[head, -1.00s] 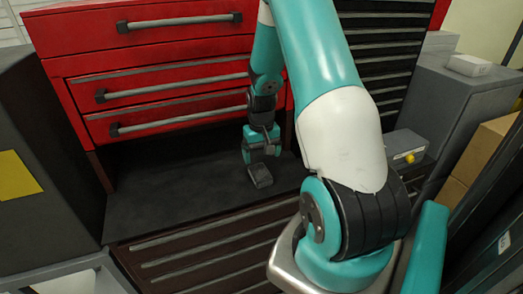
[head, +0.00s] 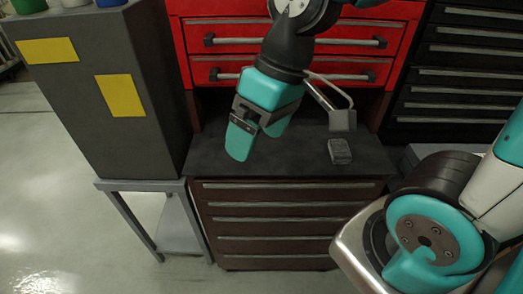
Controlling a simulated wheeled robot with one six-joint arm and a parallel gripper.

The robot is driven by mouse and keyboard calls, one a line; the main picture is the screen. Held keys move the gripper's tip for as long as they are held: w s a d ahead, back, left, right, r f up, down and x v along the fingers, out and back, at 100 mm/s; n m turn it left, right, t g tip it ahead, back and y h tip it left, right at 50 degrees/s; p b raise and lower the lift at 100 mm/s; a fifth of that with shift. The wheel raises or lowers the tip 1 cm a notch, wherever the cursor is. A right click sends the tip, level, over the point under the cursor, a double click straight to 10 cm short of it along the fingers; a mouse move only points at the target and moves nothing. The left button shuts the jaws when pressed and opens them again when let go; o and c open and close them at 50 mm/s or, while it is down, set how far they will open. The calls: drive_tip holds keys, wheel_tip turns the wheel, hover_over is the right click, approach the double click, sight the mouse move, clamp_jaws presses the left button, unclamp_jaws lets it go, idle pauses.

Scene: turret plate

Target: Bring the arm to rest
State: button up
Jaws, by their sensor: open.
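My gripper (head: 258,138), teal with dark joints, hangs over the left part of the black worktop in the head view. Its two fingers are apart, with nothing visible between them. A small dark grey block (head: 340,151) lies on the worktop to the right of the gripper, clear of it. A grey square piece on a rod with a looped bar (head: 342,119) shows just above the block. I cannot tell whether it is joined to my arm.
The black worktop (head: 225,158) tops a dark drawer unit (head: 285,220). Red drawers (head: 345,60) rise behind it. A dark cabinet with yellow labels (head: 150,130) stands left on a grey stand (head: 140,186). Black drawers (head: 465,75) stand right. Floor at left is open.

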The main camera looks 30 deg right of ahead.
drive_tip(key=s+a+r+n, duration=0.1)
drive_tip(key=s+a+n, duration=0.1)
drive_tip(key=s, duration=0.3)
drive_tip(key=shift+s+a+r+g, duration=0.2)
drive_tip(key=shift+a+g, duration=0.1)
drive_tip(key=shift+a, duration=0.2)
drive_tip(key=shift+f, duration=0.1)
wheel_tip(320, 180, down, 3)
drive_tip(key=b, duration=0.3)
